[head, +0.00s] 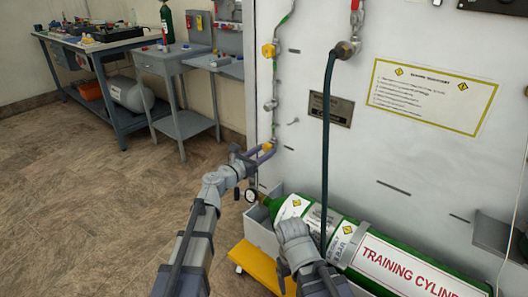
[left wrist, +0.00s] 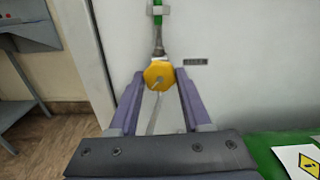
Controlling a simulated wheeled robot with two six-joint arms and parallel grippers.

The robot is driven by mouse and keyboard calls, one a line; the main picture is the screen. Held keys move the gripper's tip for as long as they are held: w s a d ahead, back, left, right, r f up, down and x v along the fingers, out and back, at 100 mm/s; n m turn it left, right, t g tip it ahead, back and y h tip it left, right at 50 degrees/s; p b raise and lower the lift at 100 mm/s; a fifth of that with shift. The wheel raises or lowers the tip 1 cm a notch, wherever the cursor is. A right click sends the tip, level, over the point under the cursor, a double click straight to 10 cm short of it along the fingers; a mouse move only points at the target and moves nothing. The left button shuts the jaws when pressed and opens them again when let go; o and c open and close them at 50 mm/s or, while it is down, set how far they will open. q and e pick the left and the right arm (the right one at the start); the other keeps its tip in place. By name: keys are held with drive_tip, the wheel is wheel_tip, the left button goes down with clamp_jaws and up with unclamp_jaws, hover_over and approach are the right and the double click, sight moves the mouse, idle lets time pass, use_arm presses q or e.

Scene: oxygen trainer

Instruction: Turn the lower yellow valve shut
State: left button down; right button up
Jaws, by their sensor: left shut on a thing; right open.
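The lower yellow valve (head: 267,147) sits at the bottom of the thin vertical pipe line on the pale panel. In the left wrist view its yellow knob (left wrist: 158,75) is between the two purple fingertips. My left gripper (head: 264,154) is shut on the knob, one finger against each side. The knob's faces under the fingers are hidden. My right arm's grey wrist shows at the bottom middle of the head view, in front of the green cylinder, but I cannot see its jaws.
An upper yellow valve (head: 268,50) is higher on the same line. A dark hose (head: 327,130) hangs beside it. The green training cylinder (head: 378,252) lies along the panel's foot, near a yellow step (head: 258,266). A workbench (head: 110,45) and side table (head: 172,62) stand back left; floor between is clear.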

use_arm(q)
drive_tip(key=m, duration=0.5)
drive_tip(key=shift+m, duration=0.4)
idle(0.4)
drive_tip(key=shift+c, duration=1.8)
unclamp_jaws()
drive_tip(key=v, duration=0.7)
drive_tip(key=shift+s+a, duration=0.25)
drive_tip(key=shift+s, duration=0.05)
